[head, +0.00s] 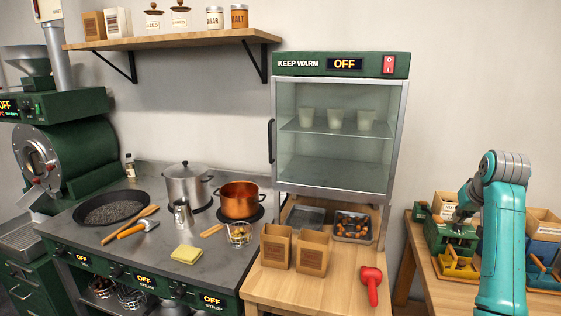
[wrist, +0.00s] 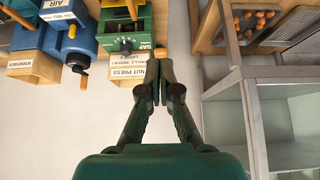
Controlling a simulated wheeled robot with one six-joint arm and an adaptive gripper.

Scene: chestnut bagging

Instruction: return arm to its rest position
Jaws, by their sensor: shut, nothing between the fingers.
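My gripper (wrist: 160,88) shows in the wrist view with its two dark green fingers together and nothing between them. It is in the air, apart from the box labelled NUT PRESS (wrist: 130,73) that appears just beyond its fingertips. In the head view my teal arm (head: 503,240) stands at the right, its forearm bent over toward the right-hand table. The gripper itself is hard to make out there against the green machine.
The right-hand table (head: 416,228) carries a green press (head: 447,238) and blue machines (head: 543,255) close to my arm. The keep-warm cabinet (head: 340,65) reads OFF.

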